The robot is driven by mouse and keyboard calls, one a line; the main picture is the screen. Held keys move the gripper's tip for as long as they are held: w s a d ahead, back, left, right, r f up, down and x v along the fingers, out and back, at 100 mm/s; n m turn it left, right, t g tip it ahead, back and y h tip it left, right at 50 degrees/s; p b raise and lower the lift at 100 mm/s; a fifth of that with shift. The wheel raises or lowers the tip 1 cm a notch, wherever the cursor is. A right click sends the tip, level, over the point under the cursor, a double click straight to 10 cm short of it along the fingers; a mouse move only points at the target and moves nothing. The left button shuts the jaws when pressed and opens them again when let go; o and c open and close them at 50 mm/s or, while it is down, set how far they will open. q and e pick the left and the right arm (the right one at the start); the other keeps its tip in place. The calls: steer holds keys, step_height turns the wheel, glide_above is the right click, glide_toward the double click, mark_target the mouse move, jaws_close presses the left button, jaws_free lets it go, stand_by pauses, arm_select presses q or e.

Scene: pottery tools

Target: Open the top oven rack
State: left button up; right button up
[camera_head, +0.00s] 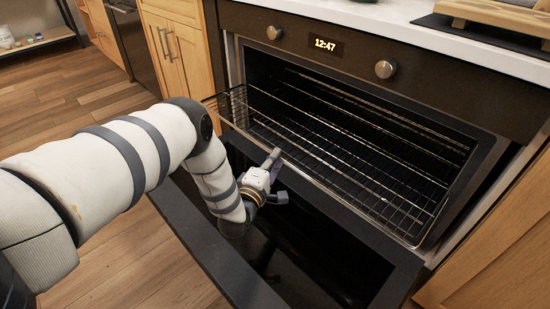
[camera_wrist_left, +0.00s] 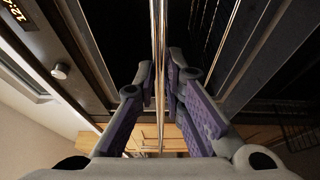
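The oven's drop-down door (camera_head: 225,262) is open. A wire rack (camera_head: 345,165) lies level in the oven cavity, and its front left corner shows slightly forward of the opening. My left gripper (camera_head: 278,178) is over the open door at the rack's front edge, left of its middle. Its two fingers are spread apart. In the left wrist view, thin rack rods (camera_wrist_left: 159,30) run through the gap between the fingers (camera_wrist_left: 161,75); I cannot tell if a pad touches them. My right gripper is not in view.
Two knobs and a clock (camera_head: 325,45) are on the panel above the opening. A white counter (camera_head: 420,38) with a wooden board (camera_head: 495,14) is above. Wooden cabinets (camera_head: 180,55) flank the oven. The wooden floor (camera_head: 75,90) at left is clear.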

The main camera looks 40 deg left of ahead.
arm_select(q)
steer(key=o, duration=0.3)
steer(key=shift+o, duration=0.2)
steer(key=v, duration=1.2)
